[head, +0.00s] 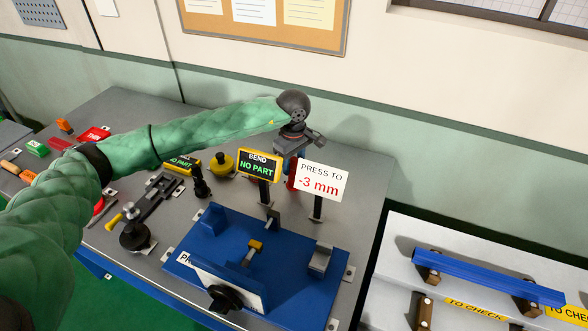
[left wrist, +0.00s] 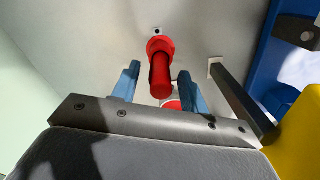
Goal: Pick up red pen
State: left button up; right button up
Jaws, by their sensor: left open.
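The red pen (left wrist: 160,75) shows in the left wrist view as a red cylinder with a wider red collar (left wrist: 160,46) beyond it. It stands between the two blue fingers of my left gripper (left wrist: 157,88), with gaps on both sides. In the head view, my left gripper (head: 291,152) hangs at the back of the grey bench, behind the signs. My left gripper is open and holds nothing. My right gripper is not in view.
The "BEND NO PART" display (head: 259,165) stands close in front of my left gripper. A yellow knob (head: 222,163) is to its left. A blue press fixture (head: 215,245) fills the bench front. A white table (head: 395,265) with a blue profile (head: 490,278) is at right.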

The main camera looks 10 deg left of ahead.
pick_arm(q)
jog(key=shift+f, duration=0.25)
grip_shut()
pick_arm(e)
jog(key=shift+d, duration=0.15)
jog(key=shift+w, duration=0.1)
